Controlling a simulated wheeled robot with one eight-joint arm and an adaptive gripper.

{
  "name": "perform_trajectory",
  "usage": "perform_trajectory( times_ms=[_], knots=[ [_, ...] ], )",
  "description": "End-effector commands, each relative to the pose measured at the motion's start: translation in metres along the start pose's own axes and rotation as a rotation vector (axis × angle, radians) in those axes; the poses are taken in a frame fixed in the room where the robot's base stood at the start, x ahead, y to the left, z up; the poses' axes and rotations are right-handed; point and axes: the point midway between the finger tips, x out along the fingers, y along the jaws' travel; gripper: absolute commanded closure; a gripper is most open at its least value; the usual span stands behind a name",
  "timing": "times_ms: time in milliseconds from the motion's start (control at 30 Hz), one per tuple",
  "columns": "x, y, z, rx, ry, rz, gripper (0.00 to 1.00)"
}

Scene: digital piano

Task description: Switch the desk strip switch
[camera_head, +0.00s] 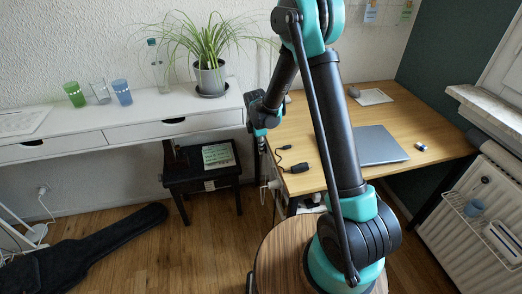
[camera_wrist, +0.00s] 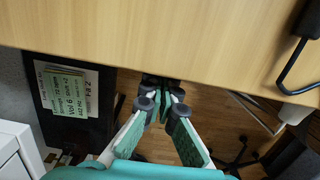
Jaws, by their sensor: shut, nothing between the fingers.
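My gripper (camera_wrist: 162,90) is at the front edge of the wooden desk (camera_wrist: 150,30) in the wrist view. Its fingers come together there, with nothing seen between them. In the head view my gripper (camera_head: 261,146) hangs beside the left edge of the desk (camera_head: 290,128). A small white fitting (camera_head: 273,184) with cables sits low at that desk edge; it may be the desk strip, but I cannot make out a switch on it. A white piece also shows below the edge at right in the wrist view (camera_wrist: 295,113). I cannot tell whether my fingers touch anything.
A laptop (camera_head: 377,145) and a black adapter (camera_head: 297,168) with cable lie on the desk. A black stool (camera_head: 202,174) with papers stands left of my gripper. A white console (camera_head: 105,120) carries glasses and a plant (camera_head: 209,80). A black guitar case (camera_head: 85,250) lies on the floor.

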Motion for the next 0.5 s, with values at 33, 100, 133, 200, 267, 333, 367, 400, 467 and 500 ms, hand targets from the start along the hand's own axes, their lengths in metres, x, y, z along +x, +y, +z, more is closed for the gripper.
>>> perform_trajectory(
  times_ms=[33,100,133,200,267,333,367,400,467,500],
  knots=[
    [0.0,0.0,0.005,0.006,-0.004,0.0,1.0],
    [0.0,0.0,0.005,0.006,-0.004,0.0,1.0],
    [0.0,0.0,0.005,0.007,-0.004,0.0,1.0],
    [0.0,0.0,0.005,0.007,-0.004,0.0,1.0],
    [-0.001,0.0,0.006,0.007,-0.004,0.0,1.0],
    [-0.003,0.0,0.006,0.008,-0.004,0.0,1.0],
    [-0.004,0.0,0.006,0.008,-0.004,0.0,1.0],
    [-0.006,0.0,0.006,0.008,-0.004,0.0,1.0],
    [-0.009,0.0,0.007,0.008,-0.004,0.0,1.0],
    [-0.011,0.0,0.007,0.008,-0.004,0.0,1.0]
  ],
)
